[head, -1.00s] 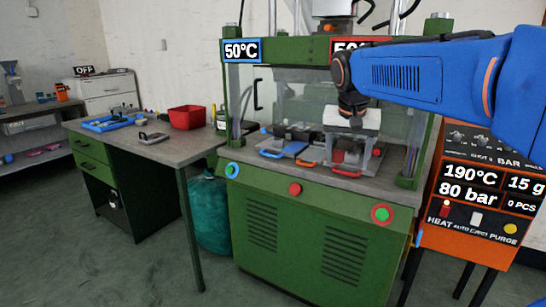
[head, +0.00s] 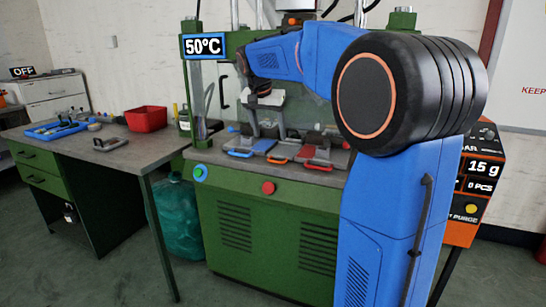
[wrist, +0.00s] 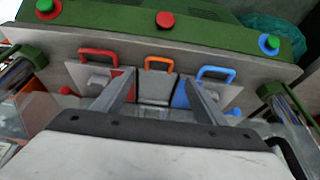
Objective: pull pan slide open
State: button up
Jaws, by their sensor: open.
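Three slides with handles sit side by side at the press front; the frames do not label which is the pan slide. The blue handle (head: 240,154) is left, the small orange handle (head: 277,161) is in the middle and the red handle (head: 318,167) is right. The wrist view shows the red handle (wrist: 98,51), orange handle (wrist: 159,60) and blue handle (wrist: 215,71) in reversed order. My gripper (head: 267,132) is open and empty, fingers pointing down. In the wrist view, its fingers (wrist: 158,88) flank the middle slide behind the orange handle, with no visible contact.
The green press (head: 240,225) has green and red buttons on its front. Its glass guard and posts stand close around the arm. The grey table (head: 135,155) at left holds a red bin (head: 147,119) and a blue tray (head: 55,130). Floor is clear in front.

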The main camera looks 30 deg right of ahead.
jog(key=x, duration=1.2)
jog(key=shift+d+f, duration=0.1)
jog(key=shift+f, duration=0.1)
